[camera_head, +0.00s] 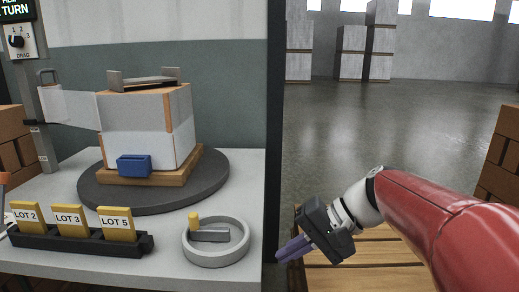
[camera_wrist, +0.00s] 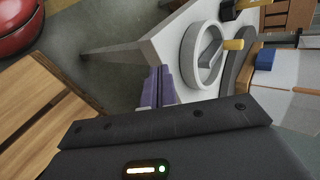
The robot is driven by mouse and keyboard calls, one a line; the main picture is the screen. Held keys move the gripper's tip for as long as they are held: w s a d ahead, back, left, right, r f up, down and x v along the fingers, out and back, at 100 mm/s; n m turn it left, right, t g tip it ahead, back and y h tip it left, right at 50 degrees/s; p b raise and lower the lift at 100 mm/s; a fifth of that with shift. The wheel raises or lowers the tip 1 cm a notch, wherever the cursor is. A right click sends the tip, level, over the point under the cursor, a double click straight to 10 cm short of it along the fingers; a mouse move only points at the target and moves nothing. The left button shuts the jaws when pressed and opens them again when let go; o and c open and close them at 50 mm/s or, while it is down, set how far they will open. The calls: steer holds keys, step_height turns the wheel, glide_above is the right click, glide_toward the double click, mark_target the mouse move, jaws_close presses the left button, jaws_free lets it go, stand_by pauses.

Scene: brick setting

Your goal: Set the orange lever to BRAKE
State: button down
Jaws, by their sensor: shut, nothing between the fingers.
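An orange piece (camera_head: 3,179) shows at the left edge of the head view, mostly cut off; I cannot tell whether it is the orange lever. No BRAKE label is readable. My gripper (camera_head: 291,249) is right of the grey table, over or near a wooden slatted top, with its purple fingers together and nothing between them. In the wrist view the closed fingers (camera_wrist: 158,86) appear beside the table's edge, close to a round grey ring (camera_wrist: 189,54) with a crank arm and yellow knob (camera_wrist: 233,44). The fingers look apart from the ring.
A dark turntable (camera_head: 100,194) carries a wrapped box (camera_head: 145,130) on a wooden base, with a blue block (camera_head: 134,166) in front. A black rack (camera_head: 45,241) holds yellow lot cards. A DRAG dial (camera_head: 17,41) is upper left. Open floor (camera_head: 400,120) lies behind.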

steer(key=s+d+f+n+t+h, duration=0.2)
steer(key=s+d+f+t+h, duration=0.2)
steer(key=s+d+f+h, duration=0.3)
steer(key=s+d+h, duration=0.2)
steer(key=s, duration=0.3)
steer(key=shift+s+f+n, duration=0.15)
steer(key=shift+f+n, duration=0.05)
steer(key=shift+n, duration=0.2)
steer(key=c, duration=1.8)
jaws_free()
steer(key=shift+s+d+f+t+h, duration=0.15)
steer(key=shift+d+t+h, duration=0.15)
steer(key=o, duration=0.4)
